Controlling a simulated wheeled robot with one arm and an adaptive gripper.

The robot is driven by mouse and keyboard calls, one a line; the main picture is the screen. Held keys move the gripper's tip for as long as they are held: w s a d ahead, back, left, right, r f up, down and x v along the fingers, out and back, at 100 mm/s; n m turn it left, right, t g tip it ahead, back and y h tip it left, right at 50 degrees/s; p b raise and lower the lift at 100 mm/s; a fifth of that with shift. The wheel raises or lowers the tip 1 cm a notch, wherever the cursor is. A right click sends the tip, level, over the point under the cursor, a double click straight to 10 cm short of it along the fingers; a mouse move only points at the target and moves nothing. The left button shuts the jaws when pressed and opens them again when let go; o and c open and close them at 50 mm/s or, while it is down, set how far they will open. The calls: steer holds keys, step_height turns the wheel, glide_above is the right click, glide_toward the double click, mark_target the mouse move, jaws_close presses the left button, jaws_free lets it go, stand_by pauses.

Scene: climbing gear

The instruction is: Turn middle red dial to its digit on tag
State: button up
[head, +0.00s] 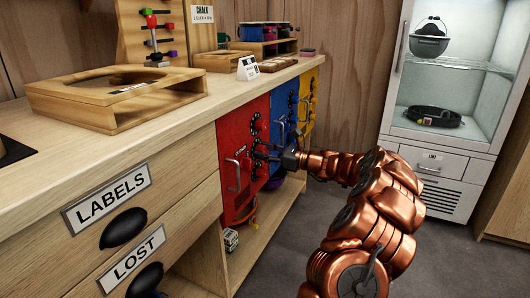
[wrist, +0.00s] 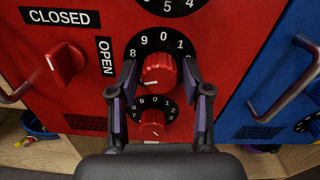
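The red door (head: 232,150) of the cabinet carries a column of black dials with white digits. In the wrist view the middle red dial (wrist: 158,70) has a red knob with a pale mark toward its lower left; digits 8, 9, 0 and 1 show above it. My gripper (wrist: 159,68) is open, one finger on each side of this knob, with slim gaps seeming to remain. A lower red dial (wrist: 152,125) shows between the fingers. The top dial (wrist: 172,5) is mostly cut off. A white tag (head: 247,68) stands on the counter, its writing too small to read.
A red lever (wrist: 66,63) sits left of the dials, by CLOSED and OPEN labels. A metal handle (wrist: 287,80) is on the blue door (wrist: 255,65) at right. The wooden counter (head: 170,125) overhangs the doors. A glass-fronted cabinet (head: 455,80) stands across the floor.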

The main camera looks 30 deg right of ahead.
steer(key=c, duration=0.8)
steer(key=n+p, duration=0.1)
steer(key=n, duration=0.1)
steer(key=shift+r+n, duration=0.1)
steer(key=shift+n, duration=0.2)
steer(key=shift+n+b, duration=0.3)
steer(key=shift+n, duration=1.9)
steer(key=o, duration=1.2)
steer(key=shift+c, duration=0.2)
